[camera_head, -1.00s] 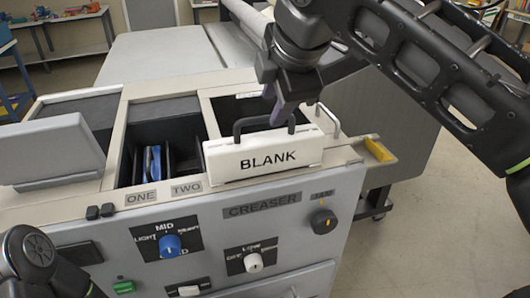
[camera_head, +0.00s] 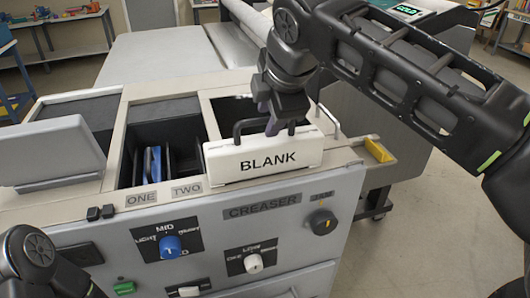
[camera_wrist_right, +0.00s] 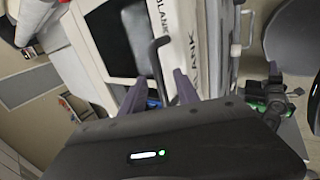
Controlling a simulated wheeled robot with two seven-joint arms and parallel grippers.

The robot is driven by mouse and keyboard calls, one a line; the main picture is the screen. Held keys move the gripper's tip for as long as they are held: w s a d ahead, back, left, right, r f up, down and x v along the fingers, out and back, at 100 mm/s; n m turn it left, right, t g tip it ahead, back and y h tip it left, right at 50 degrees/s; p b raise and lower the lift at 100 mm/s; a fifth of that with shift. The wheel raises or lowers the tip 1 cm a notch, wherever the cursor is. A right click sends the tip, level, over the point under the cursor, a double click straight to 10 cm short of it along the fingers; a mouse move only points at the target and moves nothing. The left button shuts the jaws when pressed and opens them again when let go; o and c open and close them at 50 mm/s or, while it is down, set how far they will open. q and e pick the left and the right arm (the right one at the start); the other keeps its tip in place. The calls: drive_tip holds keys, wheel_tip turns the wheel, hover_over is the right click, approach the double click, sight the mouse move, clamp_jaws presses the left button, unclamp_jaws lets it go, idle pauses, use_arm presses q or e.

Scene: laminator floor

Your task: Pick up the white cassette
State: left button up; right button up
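The white cassette (camera_head: 225,163), marked BLANK on its front, stands upright at the front of the machine's right bay. Its black loop handle (camera_head: 238,130) sticks up from the top. My right gripper (camera_head: 270,125) is right at the handle, pointing down. In the right wrist view my right gripper's two purple fingers (camera_wrist_right: 160,92) are spread apart, with the black handle (camera_wrist_right: 156,62) running between them. I cannot tell whether a finger touches it. The cassette (camera_wrist_right: 180,35) also shows beyond the fingers there. My left gripper is out of view; only part of my left arm shows.
Left of the cassette is a dark bay with a blue item (camera_head: 152,166), above the ONE and TWO labels. A grey lid (camera_head: 50,150) stands further left. A yellow piece (camera_head: 379,150) sits at the right edge. Knobs line the front panel, including a blue one (camera_head: 170,246).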

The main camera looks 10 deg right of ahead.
drive_tip(key=shift+c, duration=0.5)
clamp_jaws()
idle(0.8)
